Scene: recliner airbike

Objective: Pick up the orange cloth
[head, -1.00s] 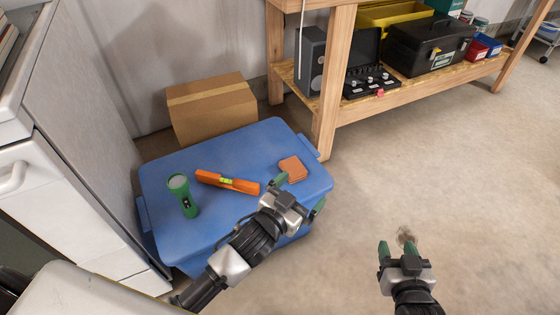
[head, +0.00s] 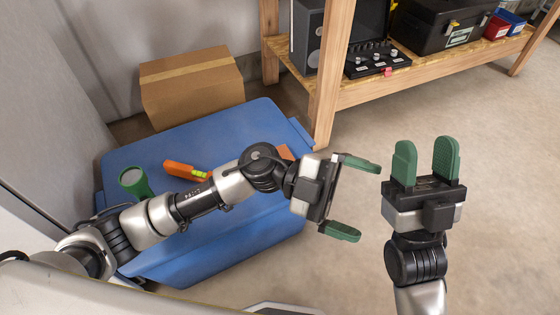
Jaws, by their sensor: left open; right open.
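The orange cloth (head: 287,152) lies on the blue bin lid (head: 210,133), near its right side. Most of it is hidden behind my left arm, and only a small orange edge shows. My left gripper (head: 352,198) is open and empty, pointing right, past the bin's right edge and to the right of the cloth. My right gripper (head: 426,155) is open and empty, fingers pointing up the picture, over the floor well right of the bin.
A cardboard box (head: 192,90) stands behind the bin. A wooden workbench (head: 333,75) stands behind at right. The floor at right is clear.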

